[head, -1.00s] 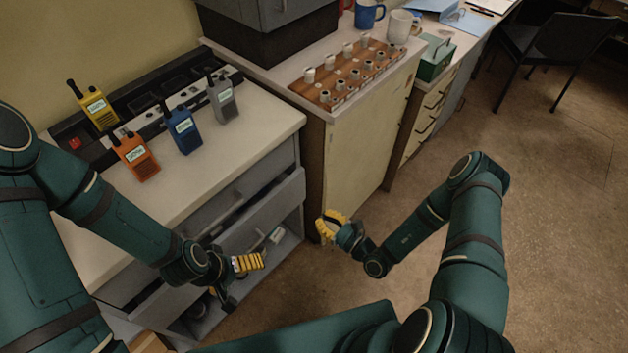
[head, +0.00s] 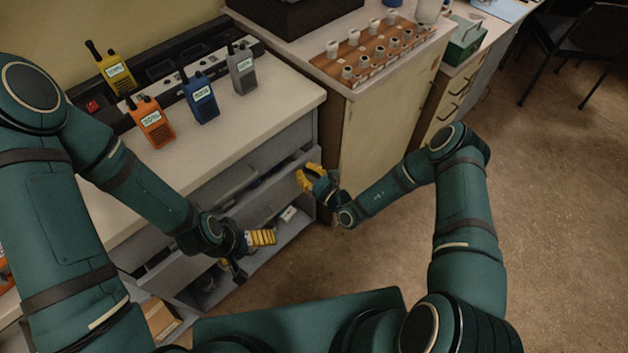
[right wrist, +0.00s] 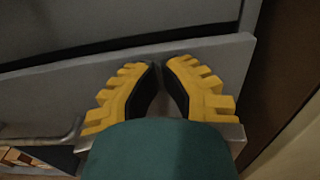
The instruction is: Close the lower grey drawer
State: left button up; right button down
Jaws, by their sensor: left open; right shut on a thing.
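The lower grey drawer (head: 254,211) is part of the grey unit under the pale worktop. It stands out a little, with a dark gap above its front. In the right wrist view its front panel (right wrist: 50,98) slants across behind my fingers. My right gripper (head: 309,179) is at the right end of this front. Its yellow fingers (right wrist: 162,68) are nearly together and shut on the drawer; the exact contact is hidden. My left gripper (head: 262,238) is open and empty, in front of the unit, lower and left of the right one.
An open bottom shelf holds a small white box (head: 288,214). Orange (head: 151,122), blue (head: 200,98), grey (head: 242,70) and yellow (head: 116,70) radios stand on the worktop. A cream cabinet (head: 385,135) stands to the right.

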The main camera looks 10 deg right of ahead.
jog(key=shift+w+a, duration=0.2)
jog(key=shift+w, duration=0.05)
jog(key=x, duration=0.4)
jog(key=shift+w+a, duration=0.2)
pick_arm(q)
jog(key=shift+f, duration=0.2)
pick_arm(e)
jog(key=shift+w+r, duration=0.15)
jog(key=shift+w, duration=0.05)
